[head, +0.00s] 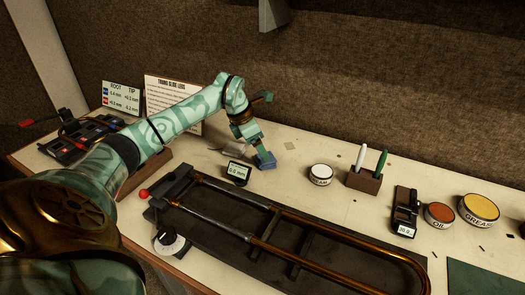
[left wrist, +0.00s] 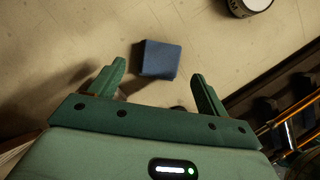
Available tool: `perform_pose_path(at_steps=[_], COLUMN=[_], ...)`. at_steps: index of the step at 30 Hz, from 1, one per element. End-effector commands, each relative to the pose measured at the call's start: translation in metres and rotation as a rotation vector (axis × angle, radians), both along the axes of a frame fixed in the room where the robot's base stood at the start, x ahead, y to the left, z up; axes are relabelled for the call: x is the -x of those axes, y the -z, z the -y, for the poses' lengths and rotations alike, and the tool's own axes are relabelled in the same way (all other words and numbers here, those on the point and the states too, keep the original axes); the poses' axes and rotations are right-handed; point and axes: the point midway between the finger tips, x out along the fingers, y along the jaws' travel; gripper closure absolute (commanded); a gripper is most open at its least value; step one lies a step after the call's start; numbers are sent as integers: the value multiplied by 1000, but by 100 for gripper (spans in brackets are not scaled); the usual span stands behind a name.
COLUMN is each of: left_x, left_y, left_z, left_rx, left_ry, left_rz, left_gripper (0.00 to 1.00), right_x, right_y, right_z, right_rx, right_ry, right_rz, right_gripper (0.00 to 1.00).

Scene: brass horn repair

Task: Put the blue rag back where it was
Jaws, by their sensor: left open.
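The blue rag (head: 265,160) is a small folded block on the cream bench top, just behind the small 0.0 mm display. In the left wrist view the rag (left wrist: 160,59) lies on the bench, ahead of and between the fingertips. My left gripper (head: 256,149) reaches down over the rag in the head view and partly covers it. In the left wrist view its two fingers (left wrist: 158,72) are spread apart with nothing held between them. My right gripper is not in view.
The trombone slide (head: 345,239) lies on a dark fixture in front, beside the 0.0 mm display (head: 237,172). A white round tin (head: 320,175), pen holder (head: 364,180), oil tin (head: 439,214) and grease tin (head: 479,209) stand right. Printed cards (head: 122,97) stand back left.

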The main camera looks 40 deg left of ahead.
Motion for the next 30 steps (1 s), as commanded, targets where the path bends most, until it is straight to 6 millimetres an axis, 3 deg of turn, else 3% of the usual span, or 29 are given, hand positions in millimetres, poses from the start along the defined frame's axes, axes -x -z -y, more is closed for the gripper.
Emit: perform_pose_path(at_steps=[1,3,10,30], left_x=[5,10,23,26], left_y=[-17,-32,-65,-70], left_z=[-4,-7,-12,-13], left_rx=[-5,-4,-1,1], left_ry=[0,-1,-1,0], left_rz=[4,3,2,0], left_gripper=[23,23,23,23], right_x=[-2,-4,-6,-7], right_y=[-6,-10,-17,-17], right_z=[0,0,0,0], right_rx=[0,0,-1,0], right_ry=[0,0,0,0], right_rz=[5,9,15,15], right_gripper=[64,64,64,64])
